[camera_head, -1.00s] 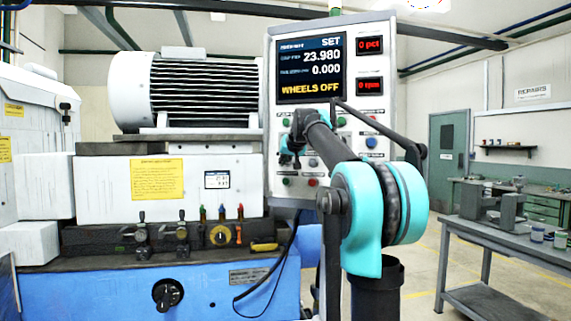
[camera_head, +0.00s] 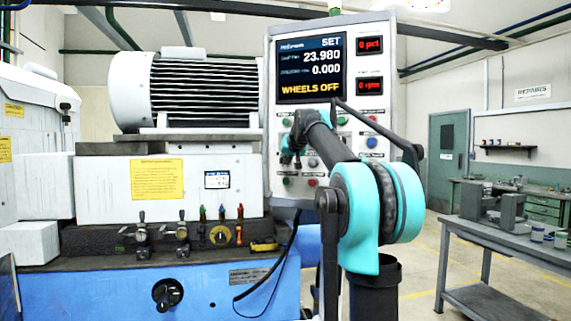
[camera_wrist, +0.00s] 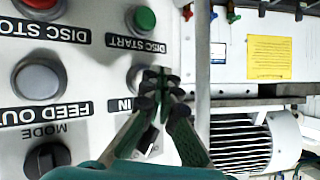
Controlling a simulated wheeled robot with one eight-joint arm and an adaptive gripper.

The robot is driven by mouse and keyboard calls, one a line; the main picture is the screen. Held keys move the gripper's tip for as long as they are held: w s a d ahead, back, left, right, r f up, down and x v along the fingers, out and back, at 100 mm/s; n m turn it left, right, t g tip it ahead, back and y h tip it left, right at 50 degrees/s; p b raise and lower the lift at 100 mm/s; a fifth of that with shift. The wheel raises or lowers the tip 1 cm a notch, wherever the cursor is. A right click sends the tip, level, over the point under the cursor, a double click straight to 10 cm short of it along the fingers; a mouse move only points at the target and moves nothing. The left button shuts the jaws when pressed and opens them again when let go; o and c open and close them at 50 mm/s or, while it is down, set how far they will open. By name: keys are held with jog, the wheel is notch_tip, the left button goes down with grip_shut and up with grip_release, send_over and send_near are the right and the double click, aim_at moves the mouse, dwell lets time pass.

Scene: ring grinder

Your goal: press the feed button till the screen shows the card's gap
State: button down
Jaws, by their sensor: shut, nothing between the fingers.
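The screen (camera_head: 311,69) on the control panel reads SET, 23.980, 0.000 and WHEELS OFF. A small white card with a dark blue top (camera_head: 217,180) is fixed to the machine front; its figures are too small to read. My gripper (camera_wrist: 160,90) is shut and empty, its fingertips in front of a pale round button (camera_wrist: 135,78). The fingers hide part of that button; the label beside it shows "IN". Whether the tips touch it I cannot tell. A grey FEED OUT button (camera_wrist: 40,78) lies to the left in the wrist view.
A green DISC START button (camera_wrist: 143,18), a red DISC STOP button (camera_wrist: 40,3) and a black MODE knob (camera_wrist: 46,158) surround the fingers. A yellow notice (camera_head: 157,180) is on the machine. A grey workbench (camera_head: 500,240) stands at the right.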

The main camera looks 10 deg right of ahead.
jog(key=shift+w+d, duration=0.3)
jog(key=shift+w, duration=0.15)
dwell(0.7)
jog(key=shift+s+a, duration=0.1)
jog(key=shift+s, duration=0.05)
jog(key=shift+s+a, duration=0.4)
jog(key=shift+s, duration=0.25)
jog(key=shift+s+a, duration=0.45)
jog(key=shift+s, duration=0.25)
jog(key=shift+s+a, duration=0.4)
jog(key=shift+s, duration=0.35)
jog(key=shift+s+a, duration=0.45)
jog(key=shift+s, duration=0.25)
dwell(0.7)
jog(key=s+a, duration=0.2)
jog(key=s, duration=0.1)
jog(key=shift+s, duration=0.1)
dwell(0.3)
